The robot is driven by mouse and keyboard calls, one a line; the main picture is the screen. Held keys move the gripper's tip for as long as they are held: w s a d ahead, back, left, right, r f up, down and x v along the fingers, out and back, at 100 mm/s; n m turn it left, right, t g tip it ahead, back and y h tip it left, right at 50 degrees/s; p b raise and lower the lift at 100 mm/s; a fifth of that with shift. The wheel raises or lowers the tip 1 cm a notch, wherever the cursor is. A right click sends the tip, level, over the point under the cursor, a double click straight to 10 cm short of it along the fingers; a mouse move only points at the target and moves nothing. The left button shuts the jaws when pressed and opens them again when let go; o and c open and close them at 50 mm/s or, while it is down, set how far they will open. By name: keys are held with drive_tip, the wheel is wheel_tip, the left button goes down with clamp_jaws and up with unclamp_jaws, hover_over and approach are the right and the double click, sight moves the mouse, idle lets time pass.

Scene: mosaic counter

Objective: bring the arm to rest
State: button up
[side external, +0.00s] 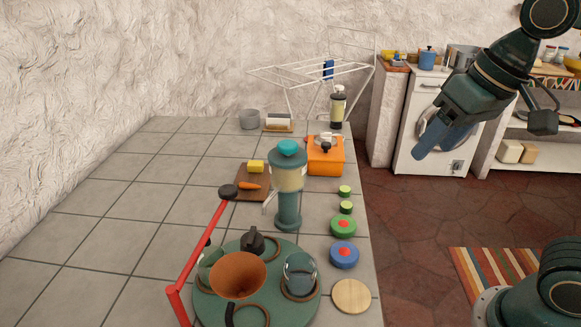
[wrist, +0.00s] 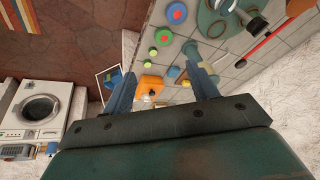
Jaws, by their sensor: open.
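My gripper (side external: 422,152) is raised in the air at the upper right of the side external view, off the right side of the tiled counter (side external: 75,235) and in front of the washing machine. It points down and to the left. In the wrist view my gripper (wrist: 158,68) shows two blue fingers spread apart with nothing held between them. Both fingers are clear of the counter and of the things on it. In the side external view the fingers overlap each other.
The counter holds a teal-topped grinder (side external: 288,185), an orange box (side external: 325,157), a green round tray (side external: 205,302), coloured discs (side external: 344,255) and a red jointed lamp arm (side external: 200,245). A white drying rack (side external: 320,75) stands behind. The washing machine (side external: 410,140) is beyond my gripper.

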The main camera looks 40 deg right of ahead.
drive_tip(key=s+d+f+n+t, duration=0.1)
drive_tip(key=s+d+f+n, duration=0.1)
drive_tip(key=s+d+f, duration=0.1)
drive_tip(key=shift+s+f+h, duration=0.3)
drive_tip(key=shift+s+f, duration=0.3)
drive_tip(key=shift+s, duration=0.55)
